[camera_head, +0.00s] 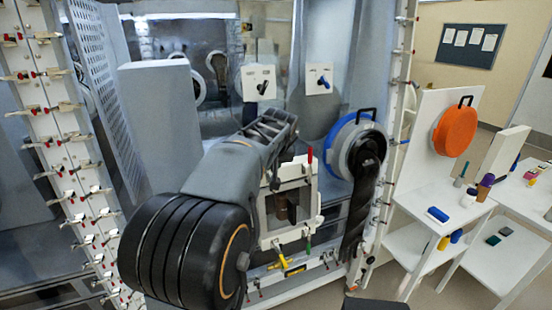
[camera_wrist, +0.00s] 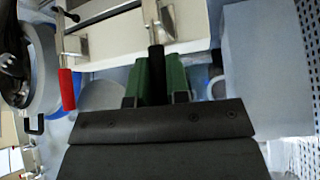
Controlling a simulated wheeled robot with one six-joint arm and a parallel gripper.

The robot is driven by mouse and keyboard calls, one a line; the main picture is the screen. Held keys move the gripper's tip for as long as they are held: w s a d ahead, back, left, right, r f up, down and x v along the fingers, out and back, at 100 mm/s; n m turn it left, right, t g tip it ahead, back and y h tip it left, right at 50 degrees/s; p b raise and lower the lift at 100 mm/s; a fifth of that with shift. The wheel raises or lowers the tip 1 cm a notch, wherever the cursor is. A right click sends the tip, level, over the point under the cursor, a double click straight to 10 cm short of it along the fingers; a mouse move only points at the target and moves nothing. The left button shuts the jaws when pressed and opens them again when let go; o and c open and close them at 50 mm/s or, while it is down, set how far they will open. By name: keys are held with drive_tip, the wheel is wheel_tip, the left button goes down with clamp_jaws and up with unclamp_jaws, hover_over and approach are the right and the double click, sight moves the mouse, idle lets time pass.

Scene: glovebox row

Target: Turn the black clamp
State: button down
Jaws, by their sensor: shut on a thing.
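The black clamp (camera_wrist: 156,54) shows in the wrist view as a short black handle on a metal bracket at the edge of a white housing (camera_wrist: 215,18). My gripper (camera_wrist: 158,80) has its two green fingers closed around this handle, one on each side. The lower part of the handle is hidden between the fingers and behind the dark gripper body. In the head view my arm covers the clamp, and the fingertips cannot be made out there. The white housing (camera_head: 294,172) is partly visible beside my arm.
A red-handled clamp (camera_head: 310,156) stands upright on the housing, and it shows in the wrist view (camera_wrist: 67,90). A green clamp (camera_head: 308,244) and a yellow clamp (camera_head: 284,262) sit lower. A blue-rimmed round port (camera_head: 340,145) is right; a grey block (camera_head: 160,110) stands left.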

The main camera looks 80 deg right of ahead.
idle(0.4)
drive_tip(key=c, duration=1.1)
unclamp_jaws()
drive_tip(key=b+v, duration=0.1)
drive_tip(key=v, duration=1.2)
drive_tip(key=shift+a+r+b, duration=0.15)
drive_tip(key=shift+r+b, duration=0.2)
